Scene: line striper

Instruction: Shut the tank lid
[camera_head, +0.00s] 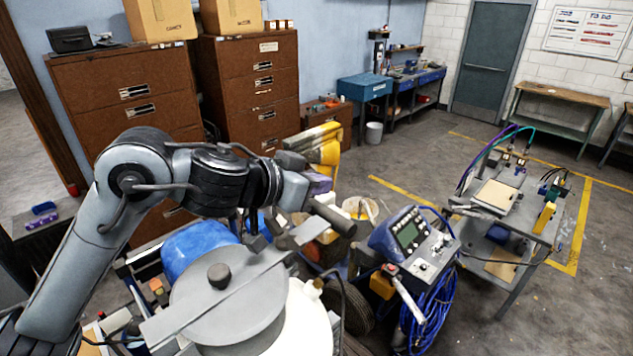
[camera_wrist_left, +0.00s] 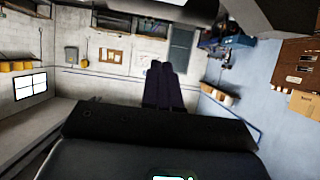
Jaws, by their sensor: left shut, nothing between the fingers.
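The tank lid (camera_head: 225,305) is a grey round disc with a dark knob, at the bottom of the head view. A flat grey bar (camera_head: 190,308) runs across it, up and right towards a black handle (camera_head: 335,216). The white tank (camera_head: 308,325) shows below and right of the lid; I cannot tell whether the lid sits flush on it. My left gripper (camera_head: 319,183) is above and beyond the lid, apart from it, near the handle. Its dark fingers (camera_wrist_left: 164,85) are together and empty in the left wrist view. My right gripper is not in view.
A blue control box with a screen (camera_head: 410,235) and a coil of blue hose (camera_head: 430,300) stand right of the tank. A metal work table (camera_head: 530,230) is farther right. Brown drawer cabinets (camera_head: 250,85) stand behind. Open floor (camera_head: 400,160) lies at the back right.

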